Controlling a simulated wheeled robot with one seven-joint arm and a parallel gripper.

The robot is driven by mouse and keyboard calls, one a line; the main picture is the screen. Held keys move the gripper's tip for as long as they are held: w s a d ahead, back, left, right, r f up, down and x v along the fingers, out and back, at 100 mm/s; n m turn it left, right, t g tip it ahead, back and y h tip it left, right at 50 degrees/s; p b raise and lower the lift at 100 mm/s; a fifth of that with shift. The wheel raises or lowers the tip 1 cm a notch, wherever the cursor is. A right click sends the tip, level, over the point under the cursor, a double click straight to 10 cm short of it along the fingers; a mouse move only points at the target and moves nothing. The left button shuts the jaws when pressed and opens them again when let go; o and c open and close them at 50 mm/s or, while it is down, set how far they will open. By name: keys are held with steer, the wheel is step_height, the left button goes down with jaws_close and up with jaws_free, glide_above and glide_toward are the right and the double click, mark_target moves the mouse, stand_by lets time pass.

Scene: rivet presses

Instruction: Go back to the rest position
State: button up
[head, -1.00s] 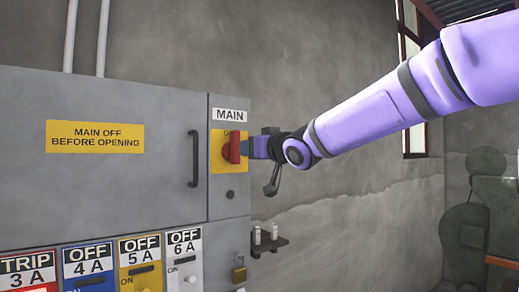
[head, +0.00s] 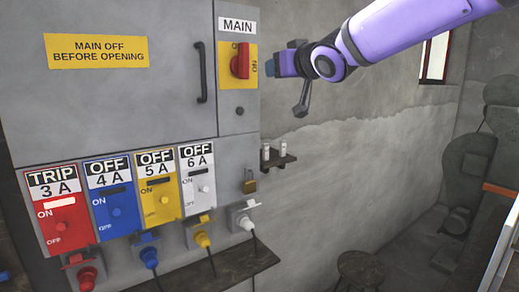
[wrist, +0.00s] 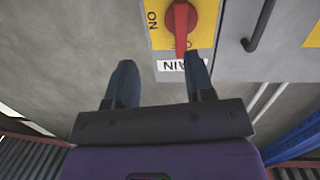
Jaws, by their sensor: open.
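My gripper (head: 277,64) is at the end of my purple arm, to the right of the red MAIN switch (head: 240,61) in the head view. In the wrist view my gripper (wrist: 160,82) shows two dark fingers spread apart with nothing between them. The red switch handle (wrist: 181,24) on its yellow plate lies beyond the fingertips, apart from them. In the head view the handle stands upright, with ON lettered to its right.
The grey cabinet (head: 130,110) carries red, blue, yellow and white breaker panels with plugs below. A padlock (head: 250,182) and a small wall shelf (head: 280,162) are right of it. A round stool (head: 360,268) stands low. Free room lies right of the cabinet.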

steer(key=s+d+f+m+g+h, duration=0.3)
steer(key=s+d+f+h, duration=0.3)
steer(key=s+d, duration=0.55)
steer(key=s+d+f+m+g+h, duration=0.3)
steer(key=s+d+f, duration=0.4)
steer(key=s+d, duration=0.4)
steer(key=s+d+f+g, duration=0.1)
steer(key=s+f, duration=0.2)
steer(key=s, duration=0.3)
steer(key=s+d+f+g+y, duration=0.1)
steer(key=s+f+g, duration=0.1)
steer(key=s+f, duration=0.2)
steer(key=shift+s+f+g, duration=0.2)
steer(key=shift+s+g, duration=0.1)
steer(key=shift+s, duration=0.7)
